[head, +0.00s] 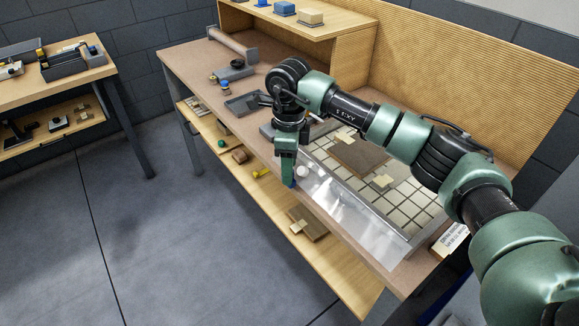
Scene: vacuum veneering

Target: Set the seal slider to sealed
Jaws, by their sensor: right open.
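My right gripper (288,180) points down at the front left corner of the vacuum bed on the bench. Its green fingers are open. A small blue piece (292,184) shows at the fingertips and may be the seal slider; the gripper hides most of it, so I cannot tell its setting or whether the fingers touch it. A clear film (350,207) lies along the front of the bed, with a gridded platen (405,208) behind it. A brown panel (357,158) and pale small blocks lie on the platen. My left gripper is out of view.
A white round piece (302,172) sits just right of the fingertips. A grey tray (245,103) and a roller (232,44) lie farther left on the bench (190,62). The lower shelf (340,276) juts out in front. A side table (93,71) stands at left.

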